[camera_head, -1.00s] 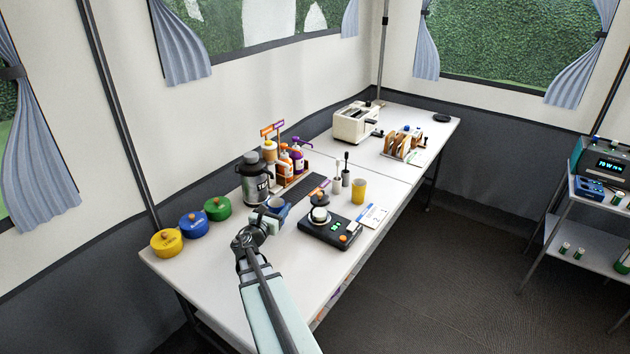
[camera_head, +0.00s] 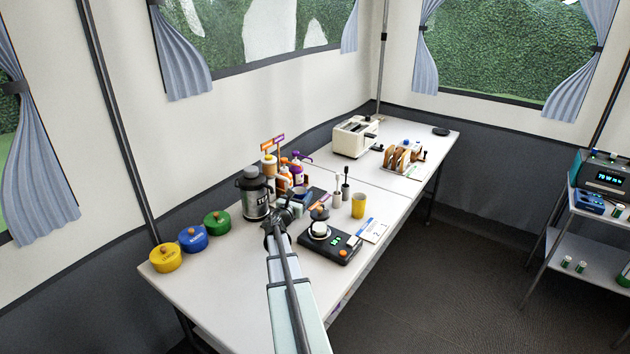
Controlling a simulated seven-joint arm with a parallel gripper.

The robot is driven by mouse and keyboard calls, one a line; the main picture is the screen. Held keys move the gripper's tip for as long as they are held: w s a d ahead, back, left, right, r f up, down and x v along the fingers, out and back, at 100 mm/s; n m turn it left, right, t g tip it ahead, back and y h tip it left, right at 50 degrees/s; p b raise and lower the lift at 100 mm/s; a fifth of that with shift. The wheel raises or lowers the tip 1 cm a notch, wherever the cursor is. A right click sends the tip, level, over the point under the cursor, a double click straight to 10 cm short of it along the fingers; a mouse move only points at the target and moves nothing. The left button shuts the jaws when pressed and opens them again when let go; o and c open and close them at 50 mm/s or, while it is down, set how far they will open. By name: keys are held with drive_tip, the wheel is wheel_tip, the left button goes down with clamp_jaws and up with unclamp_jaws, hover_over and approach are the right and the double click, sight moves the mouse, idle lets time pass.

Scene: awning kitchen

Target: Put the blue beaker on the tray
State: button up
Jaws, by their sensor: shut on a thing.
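The blue beaker (camera_head: 303,203) is small and partly hidden behind my gripper (camera_head: 287,212), in the middle of the near table. My gripper is shut on it; the fingertips are hard to make out at this size. A dark, flat tray-like strip (camera_head: 319,194) lies just beyond and to the right of the beaker, partly covered by it. I cannot tell whether the beaker touches it or is held above it.
A steel flask (camera_head: 254,194) stands left of my gripper, with sauce bottles (camera_head: 297,171) behind. A black scale (camera_head: 331,244) and yellow cup (camera_head: 358,205) are to the right. Yellow (camera_head: 166,258), blue (camera_head: 193,239) and green (camera_head: 217,224) pots line the left edge. The front-left table is clear.

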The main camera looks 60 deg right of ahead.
drive_tip(key=x, duration=1.5)
drive_tip(key=shift+f, duration=0.1)
drive_tip(key=shift+w+d+f, duration=0.1)
drive_tip(key=shift+d, duration=0.2)
drive_tip(key=shift+a+f, duration=0.15)
drive_tip(key=shift+f, duration=0.5)
drive_tip(key=shift+f, duration=0.1)
drive_tip(key=o, duration=1.2)
drive_tip(key=shift+a, duration=0.1)
drive_tip(key=v, duration=1.2)
